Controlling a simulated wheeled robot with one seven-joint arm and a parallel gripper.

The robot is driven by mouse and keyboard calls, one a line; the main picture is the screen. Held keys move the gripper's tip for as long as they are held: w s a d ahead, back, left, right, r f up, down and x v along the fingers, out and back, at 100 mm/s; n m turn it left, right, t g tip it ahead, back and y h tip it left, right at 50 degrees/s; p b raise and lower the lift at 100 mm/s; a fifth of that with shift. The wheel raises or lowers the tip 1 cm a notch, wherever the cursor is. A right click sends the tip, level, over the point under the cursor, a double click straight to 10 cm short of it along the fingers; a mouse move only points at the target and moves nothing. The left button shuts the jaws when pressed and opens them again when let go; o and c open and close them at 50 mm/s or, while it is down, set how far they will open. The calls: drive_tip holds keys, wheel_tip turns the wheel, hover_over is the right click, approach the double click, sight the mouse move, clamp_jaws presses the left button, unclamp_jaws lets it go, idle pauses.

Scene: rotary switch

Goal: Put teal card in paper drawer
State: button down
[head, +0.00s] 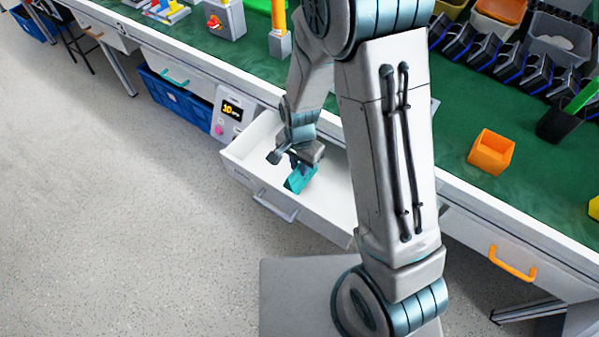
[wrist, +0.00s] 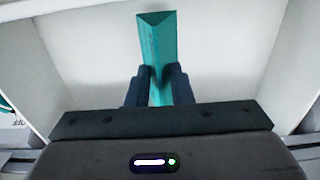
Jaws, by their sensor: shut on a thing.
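The teal card (head: 300,178) shows in the head view over the open white drawer (head: 325,220). In the wrist view the teal card (wrist: 157,45) stretches away from my gripper (wrist: 160,85), with one finger on each side of it. My gripper (head: 293,160) is shut on the card, inside the drawer's outline. The white drawer floor and walls (wrist: 90,40) surround the card in the wrist view. I cannot tell whether the card touches the drawer floor. My arm hides the drawer's right part in the head view.
A green-topped bench (head: 440,145) runs above the drawers. An orange bin (head: 491,152) stands on it at right. A closed drawer with an orange handle (head: 513,263) is at right. A blue crate (head: 177,98) and a small display panel (head: 232,113) are left of the open drawer. The floor at left is clear.

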sight(299, 173)
wheel_tip(299, 173, down, 4)
drive_tip(key=shift+f+b, duration=0.1)
drive_tip(key=shift+b, duration=0.2)
drive_tip(key=c, duration=1.3)
unclamp_jaws()
drive_tip(key=shift+o, duration=0.2)
wheel_tip(299, 173, up, 12)
drive_tip(key=shift+r+p, duration=0.25)
drive_tip(key=shift+p, duration=0.65)
drive_tip(key=s+d+r+n+t, duration=0.2)
drive_tip(key=s+d+r+n, duration=0.5)
drive_tip(key=s+d+r, duration=0.4)
wheel_tip(299, 173, up, 4)
drive_tip(key=shift+s+d+r+n, duration=0.15)
drive_tip(key=shift+s+d+n, duration=0.25)
drive_tip(key=shift+s, duration=0.15)
